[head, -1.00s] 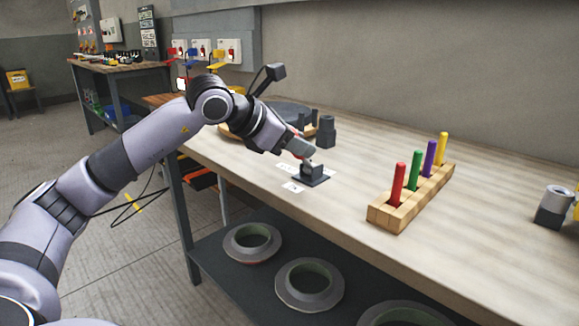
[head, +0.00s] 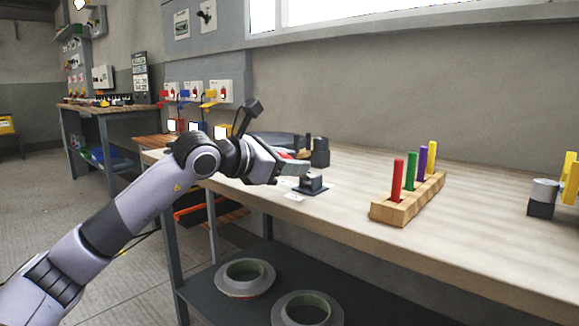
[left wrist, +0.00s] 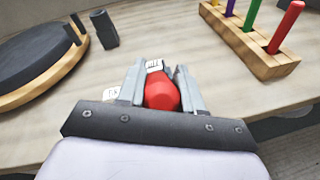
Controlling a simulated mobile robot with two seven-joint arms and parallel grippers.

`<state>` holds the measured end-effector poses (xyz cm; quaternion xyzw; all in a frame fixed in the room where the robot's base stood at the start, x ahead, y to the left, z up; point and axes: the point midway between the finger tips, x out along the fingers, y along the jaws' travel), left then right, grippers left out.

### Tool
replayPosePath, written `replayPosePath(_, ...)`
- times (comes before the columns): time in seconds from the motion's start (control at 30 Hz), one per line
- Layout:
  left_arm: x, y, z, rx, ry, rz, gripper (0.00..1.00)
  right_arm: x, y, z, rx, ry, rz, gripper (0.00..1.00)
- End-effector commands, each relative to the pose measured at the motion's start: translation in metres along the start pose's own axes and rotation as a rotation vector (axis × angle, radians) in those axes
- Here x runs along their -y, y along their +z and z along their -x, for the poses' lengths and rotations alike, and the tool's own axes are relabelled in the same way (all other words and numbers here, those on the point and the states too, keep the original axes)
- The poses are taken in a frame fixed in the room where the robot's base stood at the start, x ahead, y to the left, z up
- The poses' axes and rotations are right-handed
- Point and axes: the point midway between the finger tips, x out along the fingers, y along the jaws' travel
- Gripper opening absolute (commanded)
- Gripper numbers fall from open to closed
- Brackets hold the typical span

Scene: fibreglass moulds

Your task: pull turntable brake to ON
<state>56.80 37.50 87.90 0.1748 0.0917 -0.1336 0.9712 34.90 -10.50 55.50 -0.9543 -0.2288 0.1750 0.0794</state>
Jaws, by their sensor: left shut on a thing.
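The brake's dark bracket (head: 312,186) stands on the bench top near its front edge, with white label cards (head: 293,197) beside it. My left gripper (head: 301,170) is at the bracket, its fingers pointing right. In the left wrist view my left gripper (left wrist: 160,82) is shut on the brake lever's red knob (left wrist: 161,92), which sits between the two grey fingers. Most of the lever is hidden by the gripper, and I cannot read the labels. The turntable (left wrist: 35,50) has a dark disc on a wooden base, left of the gripper. My right gripper is not in view.
A wooden block (head: 408,199) with red, green, purple and yellow pegs stands right of the bracket. A dark post (head: 320,152) stands behind it. A grey cylinder on a black block (head: 543,196) is at far right. Ring moulds (head: 245,277) lie on the lower shelf.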

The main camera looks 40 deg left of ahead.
Motion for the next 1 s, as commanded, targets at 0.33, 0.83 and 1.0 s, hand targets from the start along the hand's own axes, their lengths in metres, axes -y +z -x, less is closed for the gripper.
replayPosePath(0.33,0.001,-0.001,0.0,-0.001,-0.001,-0.005,0.56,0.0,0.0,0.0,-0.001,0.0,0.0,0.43)
replayPosePath(0.83,0.0,-0.002,0.017,-0.003,0.001,-0.006,0.56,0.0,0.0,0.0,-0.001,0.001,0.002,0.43)
replayPosePath(1.0,0.0,-0.003,0.04,-0.005,0.002,-0.006,0.56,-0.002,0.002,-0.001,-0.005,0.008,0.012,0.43)
